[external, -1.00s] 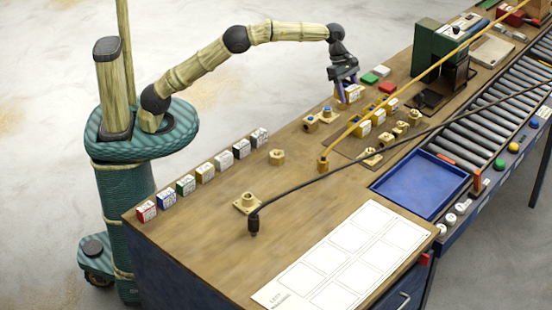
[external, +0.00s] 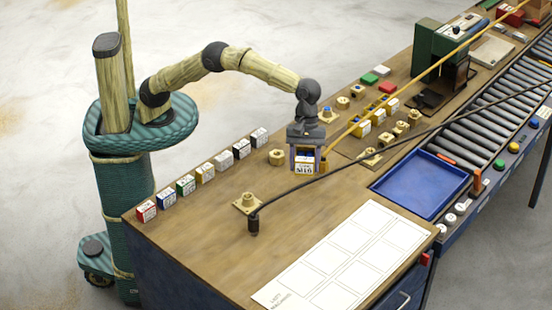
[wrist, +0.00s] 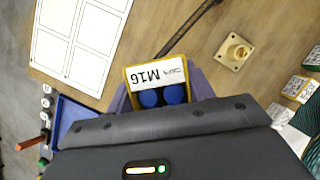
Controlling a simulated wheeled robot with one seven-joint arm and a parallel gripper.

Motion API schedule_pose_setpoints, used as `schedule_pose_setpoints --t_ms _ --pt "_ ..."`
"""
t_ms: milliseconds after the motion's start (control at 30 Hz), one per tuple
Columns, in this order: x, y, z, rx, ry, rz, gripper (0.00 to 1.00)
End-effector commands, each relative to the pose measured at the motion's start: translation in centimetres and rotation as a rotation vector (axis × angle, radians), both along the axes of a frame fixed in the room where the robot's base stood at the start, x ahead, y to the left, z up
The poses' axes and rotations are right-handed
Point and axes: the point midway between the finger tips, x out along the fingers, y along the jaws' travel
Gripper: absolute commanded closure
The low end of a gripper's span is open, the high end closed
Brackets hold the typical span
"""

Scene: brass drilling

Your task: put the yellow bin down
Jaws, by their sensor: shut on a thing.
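The yellow bin (external: 305,167) has a white front label reading M16 and blue pieces inside. It also shows in the wrist view (wrist: 129,80), between the purple fingers. My gripper (external: 306,160) points down and is shut on the bin, over the middle of the bench near the black hose. The bin appears held above the bench top; the exact gap is hard to tell. A white sheet with printed outlined squares (external: 350,262) lies on the front right of the bench, and its squares are empty. The sheet also shows at the upper left of the wrist view (wrist: 85,35).
A black hose (external: 300,187) and a yellow hose (external: 350,127) cross close to the gripper. A brass flanged part (external: 247,203) stands left. A blue tray (external: 420,184) is at right.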

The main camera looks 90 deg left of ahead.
Motion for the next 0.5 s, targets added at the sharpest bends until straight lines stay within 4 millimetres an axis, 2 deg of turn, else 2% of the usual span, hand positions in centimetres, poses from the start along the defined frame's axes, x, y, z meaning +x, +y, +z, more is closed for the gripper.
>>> schedule_pose_setpoints --t_ms 33,200,500 --pt "-1.8 -1.8 0.2 0.0 0.001 -0.05 0.72" --pt "-7.5 -6.6 0.2 -0.003 0.001 -0.201 0.72" --pt "-18.3 -13.3 0.4 -0.009 0.001 -0.457 0.72"
